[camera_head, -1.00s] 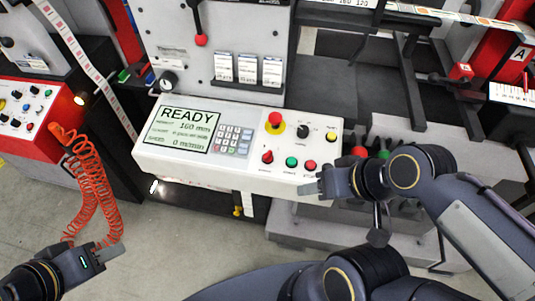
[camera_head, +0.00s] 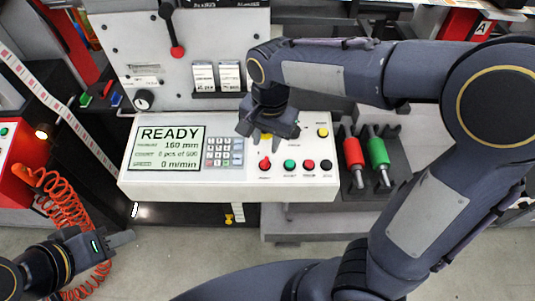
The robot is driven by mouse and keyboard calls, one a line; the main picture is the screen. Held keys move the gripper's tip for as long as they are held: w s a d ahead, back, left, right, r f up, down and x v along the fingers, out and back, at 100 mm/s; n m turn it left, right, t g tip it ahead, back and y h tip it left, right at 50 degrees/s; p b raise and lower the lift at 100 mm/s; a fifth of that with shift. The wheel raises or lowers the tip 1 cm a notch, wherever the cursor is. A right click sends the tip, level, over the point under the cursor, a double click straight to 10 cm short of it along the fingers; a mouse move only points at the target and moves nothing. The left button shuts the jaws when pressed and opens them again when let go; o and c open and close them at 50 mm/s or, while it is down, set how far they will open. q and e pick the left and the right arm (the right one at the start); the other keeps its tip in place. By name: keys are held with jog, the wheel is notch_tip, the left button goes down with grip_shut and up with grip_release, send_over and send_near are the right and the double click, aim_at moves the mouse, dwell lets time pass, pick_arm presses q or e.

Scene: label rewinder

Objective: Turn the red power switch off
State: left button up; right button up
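The white control panel (camera_head: 190,188) has a READY screen at left and a group of controls at right. A red knob (camera_head: 265,163) stands at the left of the lower control row and looks like the red power switch; its label is too small to read. My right gripper (camera_head: 268,128) points down over the panel, just behind this knob in the picture. It hides the red mushroom button and most of its yellow base; its fingers are hard to make out. My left gripper (camera_head: 122,239) is at the lower left, away from the panel, its opening unclear.
Green (camera_head: 289,164), red (camera_head: 309,165) and black (camera_head: 326,165) controls sit right of the red knob, with a yellow button (camera_head: 322,132) behind. Red (camera_head: 353,158) and green (camera_head: 377,157) handles stand right of the panel. An orange coiled hose (camera_head: 62,198) hangs near my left arm.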

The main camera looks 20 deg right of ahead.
aim_at(265, 161)
notch_tip(265, 161, down, 8)
jog(key=shift+w+a+r, duration=0.15)
jog(key=shift+c, duration=0.4)
grip_shut()
